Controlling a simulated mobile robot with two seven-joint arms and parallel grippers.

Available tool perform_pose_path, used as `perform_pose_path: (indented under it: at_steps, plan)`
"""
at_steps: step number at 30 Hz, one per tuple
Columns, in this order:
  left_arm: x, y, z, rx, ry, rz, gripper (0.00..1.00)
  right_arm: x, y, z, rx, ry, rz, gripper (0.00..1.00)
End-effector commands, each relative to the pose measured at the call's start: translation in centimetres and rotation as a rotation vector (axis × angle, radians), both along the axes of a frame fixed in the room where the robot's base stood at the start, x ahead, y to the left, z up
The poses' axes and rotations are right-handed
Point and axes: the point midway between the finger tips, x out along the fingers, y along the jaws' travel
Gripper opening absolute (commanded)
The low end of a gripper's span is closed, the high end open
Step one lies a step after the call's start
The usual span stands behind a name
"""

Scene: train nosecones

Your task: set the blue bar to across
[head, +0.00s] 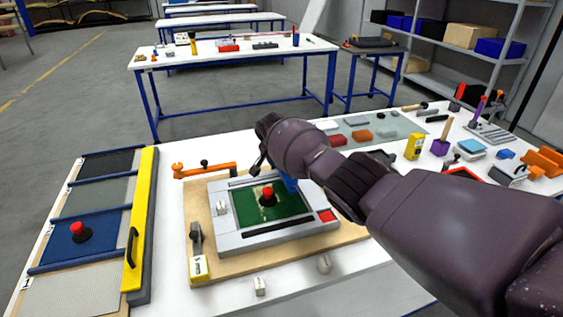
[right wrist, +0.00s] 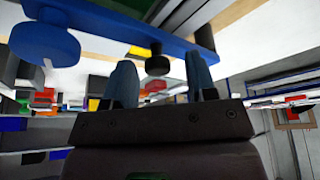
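The blue bar (right wrist: 110,22) runs across the top of the right wrist view, with a round blue knob (right wrist: 45,45) at its left. In the head view a bit of blue (head: 288,184), likely the bar, shows at the grey frame (head: 228,240) beside my right arm; the rest is hidden. My right gripper (right wrist: 160,62) is open, its two fingers apart just below the bar in that picture. A dark round knob (right wrist: 157,66) shows between the fingers; I cannot tell whether they touch it. My left gripper is in neither view.
The frame holds a green panel (head: 285,204) with a red-topped knob (head: 267,196), on a wooden board (head: 203,270). An orange-handled tool (head: 205,171) lies behind it. A yellow bar (head: 141,220) and panels stand left. Several tools and a yellow bottle (head: 414,146) lie right.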

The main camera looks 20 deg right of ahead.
Motion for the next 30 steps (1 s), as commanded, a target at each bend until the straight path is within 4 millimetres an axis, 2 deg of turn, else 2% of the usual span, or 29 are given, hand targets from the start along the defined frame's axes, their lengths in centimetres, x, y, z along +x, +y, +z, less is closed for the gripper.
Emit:
perform_pose_path:
  at_steps: [7,11,17,30]
  plan:
    - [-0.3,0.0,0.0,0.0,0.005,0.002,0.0,0.0,-0.1,0.1,-0.001,0.0,0.0,0.52]
    - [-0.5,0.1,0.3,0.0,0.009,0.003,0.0,-0.2,0.1,0.9,-0.001,-0.001,0.0,0.52]
    - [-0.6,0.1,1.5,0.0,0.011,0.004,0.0,-0.8,0.7,3.2,0.001,-0.002,0.001,0.52]
    - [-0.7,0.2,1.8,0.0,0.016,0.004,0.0,-2.4,2.4,8.2,0.001,-0.001,0.001,0.52]
